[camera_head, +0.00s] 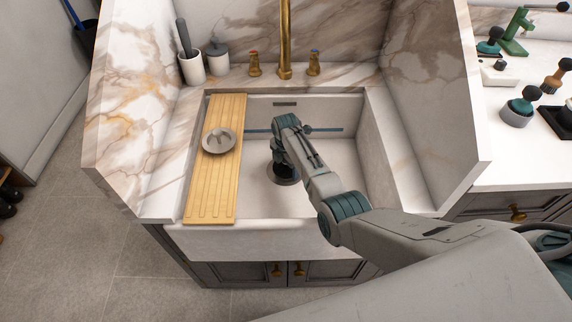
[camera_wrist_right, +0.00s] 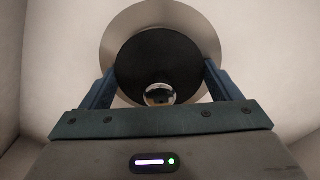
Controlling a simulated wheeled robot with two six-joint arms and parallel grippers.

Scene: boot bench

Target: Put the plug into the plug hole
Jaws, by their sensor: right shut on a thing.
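The plug (camera_wrist_right: 150,62) is a black disc with a small shiny knob, seen between the two blue fingers of my right gripper (camera_wrist_right: 160,85) in the wrist view. The gripper is shut on it. Behind the plug is the wide metal ring of the plug hole (camera_wrist_right: 117,32); the plug covers its middle, off-centre toward the lower side. The gap between plug and ring cannot be judged. In the head view my right gripper (camera_head: 284,160) points down inside the white sink (camera_head: 340,160), above a dark round shape at the sink floor. My left gripper is not in view.
A wooden board (camera_head: 228,190) spans the sink's left side, with a metal dish (camera_head: 219,141) on it. A brass tap (camera_head: 285,40) stands behind. A thin blue bar (camera_head: 327,129) runs near the back wall. Marble panels rise on both sides of the sink.

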